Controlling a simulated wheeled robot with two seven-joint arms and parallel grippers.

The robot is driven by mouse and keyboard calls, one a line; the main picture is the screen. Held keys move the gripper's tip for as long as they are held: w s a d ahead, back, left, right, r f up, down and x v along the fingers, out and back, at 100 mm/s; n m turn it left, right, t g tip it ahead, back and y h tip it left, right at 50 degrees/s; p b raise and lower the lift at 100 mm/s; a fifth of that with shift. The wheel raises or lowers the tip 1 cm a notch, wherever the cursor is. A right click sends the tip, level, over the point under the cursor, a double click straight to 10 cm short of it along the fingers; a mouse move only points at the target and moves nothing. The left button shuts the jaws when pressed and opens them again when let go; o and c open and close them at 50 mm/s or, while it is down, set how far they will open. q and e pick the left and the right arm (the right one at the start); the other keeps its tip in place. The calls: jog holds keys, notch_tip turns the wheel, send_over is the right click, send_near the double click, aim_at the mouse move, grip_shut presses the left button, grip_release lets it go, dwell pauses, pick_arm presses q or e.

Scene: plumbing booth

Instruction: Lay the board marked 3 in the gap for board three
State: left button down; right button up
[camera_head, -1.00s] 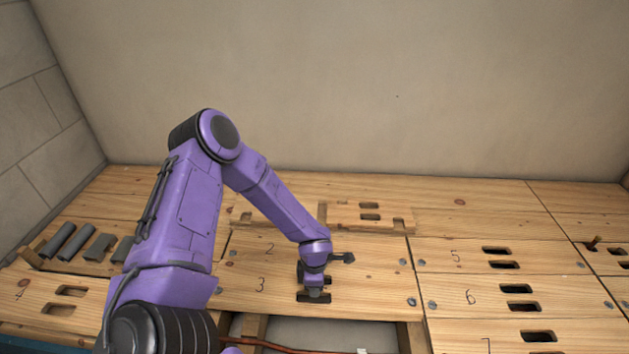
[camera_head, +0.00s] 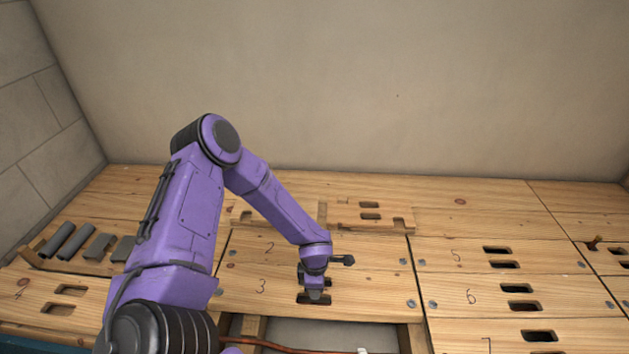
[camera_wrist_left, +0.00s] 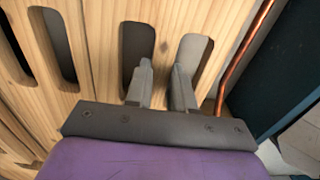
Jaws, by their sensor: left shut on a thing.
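The board marked 3 (camera_head: 243,300) is a pale wood plank lying flat in front of the board marked 2 (camera_head: 287,247), between the board marked 4 and the boards on the right. My left gripper (camera_head: 314,296) is over its slots, fingers pointing down. In the left wrist view its fingers (camera_wrist_left: 163,85) enter two neighbouring slots and are shut on the wood bar between them. Whether the board is fully down is hard to tell. My right gripper is not in view.
In front of board 3 is an open floor cavity (camera_head: 315,333) with joists and a copper pipe (camera_head: 275,346). Boards marked 5 (camera_head: 447,257) and 6 (camera_head: 450,300) lie right. Grey pipe pieces (camera_head: 75,243) lie left. A notched loose board (camera_head: 350,217) lies behind.

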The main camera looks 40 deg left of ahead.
pick_arm(q)
jog(key=shift+f, duration=0.15)
jog(key=c, duration=0.9)
grip_release()
notch_tip(320, 180, up, 11)
jog(key=p, duration=0.6)
jog(key=shift+f, duration=0.2)
